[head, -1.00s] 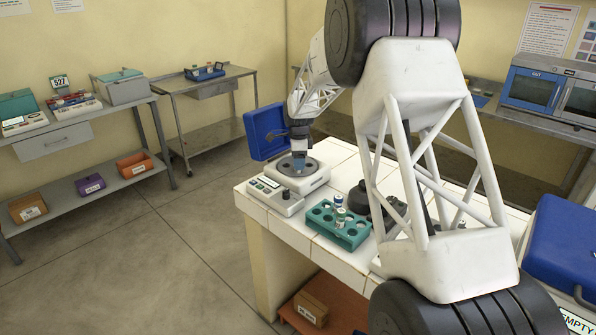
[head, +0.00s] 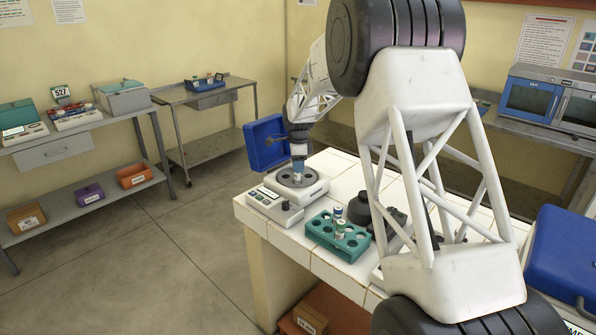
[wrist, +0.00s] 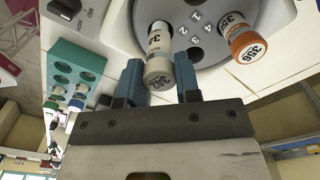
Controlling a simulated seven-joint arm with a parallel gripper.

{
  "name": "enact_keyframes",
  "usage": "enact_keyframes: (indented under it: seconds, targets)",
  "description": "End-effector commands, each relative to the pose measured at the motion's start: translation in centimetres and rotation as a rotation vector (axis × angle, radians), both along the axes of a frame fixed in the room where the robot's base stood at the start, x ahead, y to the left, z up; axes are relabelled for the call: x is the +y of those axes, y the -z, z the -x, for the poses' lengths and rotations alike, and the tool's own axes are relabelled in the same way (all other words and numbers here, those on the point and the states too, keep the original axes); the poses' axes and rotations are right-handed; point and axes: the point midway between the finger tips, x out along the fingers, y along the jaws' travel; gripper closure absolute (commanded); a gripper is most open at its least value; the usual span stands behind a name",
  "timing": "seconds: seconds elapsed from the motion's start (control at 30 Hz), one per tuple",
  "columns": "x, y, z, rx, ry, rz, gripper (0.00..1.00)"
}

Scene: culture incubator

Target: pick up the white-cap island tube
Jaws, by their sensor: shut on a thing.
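The white-cap tube (wrist: 159,58), with a white label and dark digits, is between the two blue fingers of my gripper (wrist: 159,85) in the wrist view. My gripper is shut on it, the cap toward the camera. In the head view my gripper (head: 299,164) is just above the round grey disc of the white benchtop device (head: 272,198). I cannot tell whether the tube's far end is clear of the disc. An orange-cap tube marked 356 (wrist: 241,40) sits at the disc, right of the held tube in the wrist view.
A teal rack (head: 322,236) with a few tubes stands beside the device on the white tiled table (head: 333,165). A dark round object (head: 359,208) is behind the rack. A blue panel (head: 266,144) stands beyond the device. A blue box (head: 566,245) is at the right.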

Motion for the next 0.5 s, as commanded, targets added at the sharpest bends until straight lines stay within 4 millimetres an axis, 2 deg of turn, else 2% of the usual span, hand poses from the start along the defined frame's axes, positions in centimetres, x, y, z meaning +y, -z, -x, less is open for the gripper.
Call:
enact_keyframes:
  seconds: [0.3, 0.5]
  targets:
    - [0.0, -4.8, 0.0, -0.001, 0.0, 0.0, 0.92]
    - [0.0, -7.0, 0.0, -0.002, 0.0, 0.0, 0.92]
